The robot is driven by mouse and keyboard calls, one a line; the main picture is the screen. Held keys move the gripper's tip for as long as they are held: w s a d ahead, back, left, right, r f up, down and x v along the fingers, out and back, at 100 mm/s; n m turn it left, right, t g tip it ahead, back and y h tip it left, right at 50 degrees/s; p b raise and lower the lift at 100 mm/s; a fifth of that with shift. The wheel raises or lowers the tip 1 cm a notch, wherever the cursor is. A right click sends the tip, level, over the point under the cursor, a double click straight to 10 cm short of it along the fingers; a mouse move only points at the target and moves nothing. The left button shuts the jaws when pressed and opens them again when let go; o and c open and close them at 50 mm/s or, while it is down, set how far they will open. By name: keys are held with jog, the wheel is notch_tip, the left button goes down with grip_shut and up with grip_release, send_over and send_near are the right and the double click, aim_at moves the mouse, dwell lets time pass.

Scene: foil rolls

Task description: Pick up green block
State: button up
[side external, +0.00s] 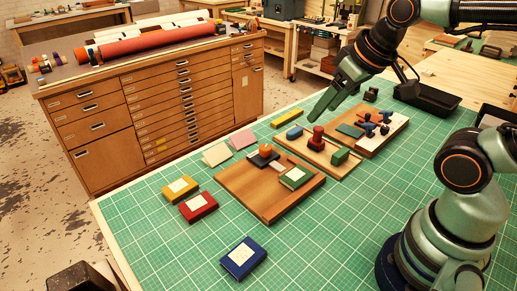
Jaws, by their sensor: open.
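A small green block (340,156) sits at the right end of the middle wooden board (326,170). A flat green block with a white label (295,177) lies on the larger left board (262,205). A flat dark green piece (349,130) lies on the far right board (382,139). I cannot tell from the picture which of these is the task's block. My gripper (318,116) hangs above the back of the boards, pointing down and left. It is open, with nothing visible between its fingers, and apart from all the green pieces.
A red piece (317,138) and a blue block (294,132) share the middle board. An orange round thing (266,149) sits on the left board. Yellow (180,189), red (198,206) and blue (243,258) labelled blocks lie on the mat. A black tray (427,97) is behind.

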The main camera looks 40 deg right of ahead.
dwell(0.3)
jog(key=n+g, duration=0.6)
jog(key=n, duration=1.2)
send_over(341, 152)
notch_tip(341, 152, down, 12)
notch_tip(341, 152, down, 12)
jog(key=shift+d+r, duration=0.1)
jog(key=shift+r, duration=0.1)
grip_shut()
